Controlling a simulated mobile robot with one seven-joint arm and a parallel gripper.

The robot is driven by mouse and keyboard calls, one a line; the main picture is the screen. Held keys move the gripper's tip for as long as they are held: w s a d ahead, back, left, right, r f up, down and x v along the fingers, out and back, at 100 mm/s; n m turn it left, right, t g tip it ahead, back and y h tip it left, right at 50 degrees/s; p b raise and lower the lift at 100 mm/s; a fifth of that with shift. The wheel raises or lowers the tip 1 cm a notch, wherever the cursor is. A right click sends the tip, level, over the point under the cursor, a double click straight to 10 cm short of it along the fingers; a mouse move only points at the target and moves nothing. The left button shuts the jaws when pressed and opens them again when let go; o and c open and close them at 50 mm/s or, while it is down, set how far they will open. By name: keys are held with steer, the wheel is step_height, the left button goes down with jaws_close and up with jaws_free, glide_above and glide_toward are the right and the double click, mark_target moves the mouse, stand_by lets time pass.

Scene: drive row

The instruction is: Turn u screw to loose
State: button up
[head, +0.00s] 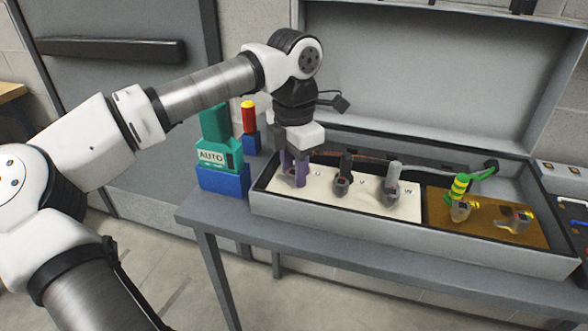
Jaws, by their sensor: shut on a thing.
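An open grey box holds a cream terminal panel (337,204) with a row of terminals. The leftmost terminal, the u screw (291,172), is mostly hidden by my gripper. My gripper (294,176) points down with its purplish fingers on either side of this terminal, and it is shut on what seems to be the u screw. The screw's turn position cannot be seen. To the right stand a terminal with a black lead (344,178) and one with a grey lead (393,180). Small letters mark the panel, with W beside the grey one.
A teal tool marked AUTO (214,150) stands in a blue holder left of the box. A red and yellow handled tool (249,117) stands behind it. A brown panel (437,206) on the right carries a green-yellow lead (461,187). The raised lid (430,70) rises behind.

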stand_by(0.3)
steer(key=o, duration=0.6)
step_height(320, 180, up, 14)
stand_by(0.4)
